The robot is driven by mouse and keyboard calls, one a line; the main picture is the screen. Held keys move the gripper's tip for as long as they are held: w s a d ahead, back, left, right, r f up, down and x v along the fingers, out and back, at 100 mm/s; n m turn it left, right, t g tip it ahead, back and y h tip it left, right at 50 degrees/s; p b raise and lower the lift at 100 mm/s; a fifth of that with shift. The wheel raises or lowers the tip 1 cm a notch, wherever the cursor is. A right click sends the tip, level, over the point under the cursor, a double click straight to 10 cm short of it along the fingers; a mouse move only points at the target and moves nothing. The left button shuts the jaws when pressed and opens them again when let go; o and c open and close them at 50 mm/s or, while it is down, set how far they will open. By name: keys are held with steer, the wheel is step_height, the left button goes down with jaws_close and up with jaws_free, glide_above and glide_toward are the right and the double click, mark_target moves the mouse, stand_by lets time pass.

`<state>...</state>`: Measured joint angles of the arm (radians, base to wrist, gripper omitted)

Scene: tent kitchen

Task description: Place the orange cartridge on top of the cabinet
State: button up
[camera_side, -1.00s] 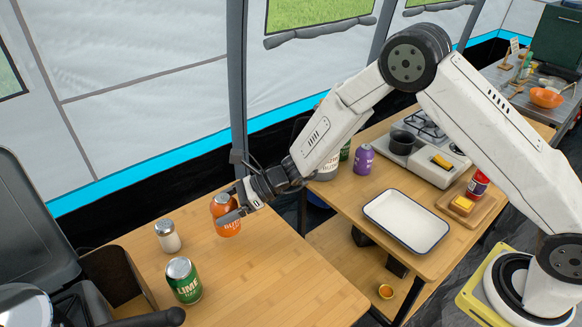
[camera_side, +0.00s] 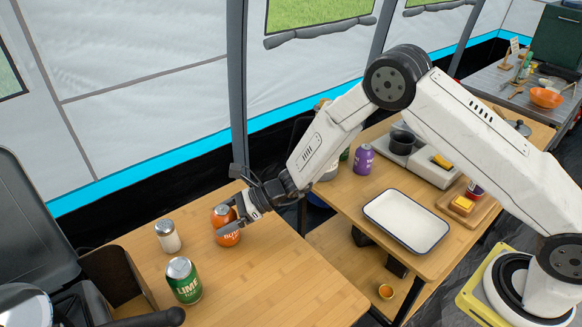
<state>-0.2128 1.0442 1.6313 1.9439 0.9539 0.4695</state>
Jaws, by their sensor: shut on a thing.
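The orange cartridge (camera_side: 228,238) is an orange can-shaped canister with a grey top and white lettering. It stands upright, at or just above the light wooden top of the left cabinet (camera_side: 262,278); I cannot tell whether its base touches the wood. My gripper (camera_side: 229,218) reaches in from the right and is shut around the canister's upper part. The fingers hide some of its side and lettering.
A green lime can (camera_side: 184,281) and a white shaker (camera_side: 168,237) stand left of the canister. A white tray (camera_side: 406,221), purple can (camera_side: 364,159) and grey pot (camera_side: 402,142) are on the right table.

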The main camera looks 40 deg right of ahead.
steer(key=shift+f, duration=0.1)
steer(key=o, duration=1.2)
steer(key=shift+s+d+r, duration=0.2)
steer(key=shift+d+r, duration=0.15)
steer(key=shift+d, duration=0.2)
steer(key=v, duration=1)
steer(key=shift+s+d, duration=0.25)
steer(key=shift+d, duration=0.1)
steer(key=shift+r, duration=0.1)
